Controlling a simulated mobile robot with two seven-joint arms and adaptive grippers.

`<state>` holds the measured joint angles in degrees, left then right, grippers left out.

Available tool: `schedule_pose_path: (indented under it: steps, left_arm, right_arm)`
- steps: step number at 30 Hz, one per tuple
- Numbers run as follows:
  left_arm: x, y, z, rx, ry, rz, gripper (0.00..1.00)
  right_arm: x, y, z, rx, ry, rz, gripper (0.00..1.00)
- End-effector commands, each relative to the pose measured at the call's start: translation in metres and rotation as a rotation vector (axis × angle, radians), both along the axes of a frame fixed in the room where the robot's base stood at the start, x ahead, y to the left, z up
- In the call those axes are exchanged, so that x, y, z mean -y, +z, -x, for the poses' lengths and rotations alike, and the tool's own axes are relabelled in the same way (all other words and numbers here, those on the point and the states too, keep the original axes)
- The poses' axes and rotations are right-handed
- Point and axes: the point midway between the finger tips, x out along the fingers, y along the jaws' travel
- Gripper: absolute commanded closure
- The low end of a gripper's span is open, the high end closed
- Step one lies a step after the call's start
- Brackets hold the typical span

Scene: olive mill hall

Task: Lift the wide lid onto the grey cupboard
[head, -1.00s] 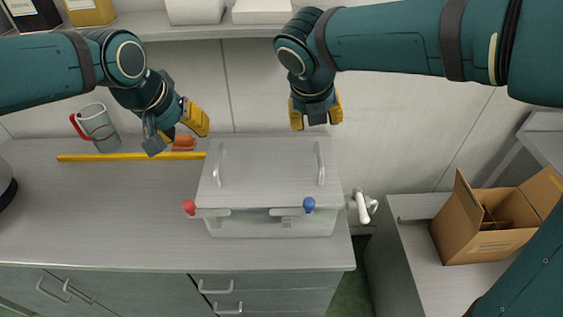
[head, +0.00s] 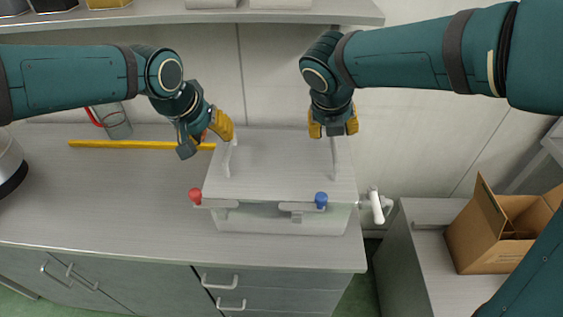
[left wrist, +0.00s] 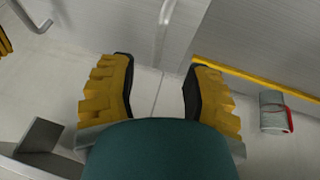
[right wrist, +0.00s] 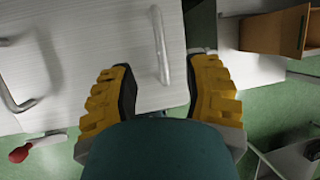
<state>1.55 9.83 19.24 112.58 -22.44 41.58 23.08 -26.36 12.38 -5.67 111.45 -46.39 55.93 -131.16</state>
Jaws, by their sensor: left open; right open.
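The wide lid (head: 282,160) is a flat grey plate lying on a pale tub (head: 270,221) on the counter. It has two upright bar handles, one near each side. My left gripper (head: 205,138) is open just above and left of the left handle (head: 230,160); in the left wrist view that handle (left wrist: 165,30) shows ahead, between the finger lines. My right gripper (head: 333,130) is open above the right handle (head: 335,160), which shows ahead of its fingers in the right wrist view (right wrist: 161,48). Neither gripper holds anything. A lower grey cupboard (head: 440,280) stands at the right.
A cardboard box (head: 490,245) stands open on the lower cupboard's right part. Red (head: 195,195) and blue (head: 321,200) knobs and a white tap (head: 377,205) are at the tub. A shelf (head: 200,18) overhangs the back.

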Motion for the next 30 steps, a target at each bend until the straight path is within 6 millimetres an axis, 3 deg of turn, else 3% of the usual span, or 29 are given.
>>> schedule_pose_path:
  steps: [9, 15, 30]
  left_arm:
    - [0.014, -0.054, -0.02, -0.003, -0.003, 0.0, 0.51]
    - [0.019, -0.077, -0.03, -0.002, 0.0, 0.0, 0.51]
    - [0.022, -0.088, -0.035, 0.001, 0.0, 0.001, 0.51]
  right_arm:
    - [0.013, -0.053, -0.02, -0.003, 0.0, 0.001, 0.51]
    - [0.019, -0.077, -0.03, -0.002, 0.001, 0.001, 0.51]
    - [0.022, -0.088, -0.035, 0.0, 0.001, 0.0, 0.51]
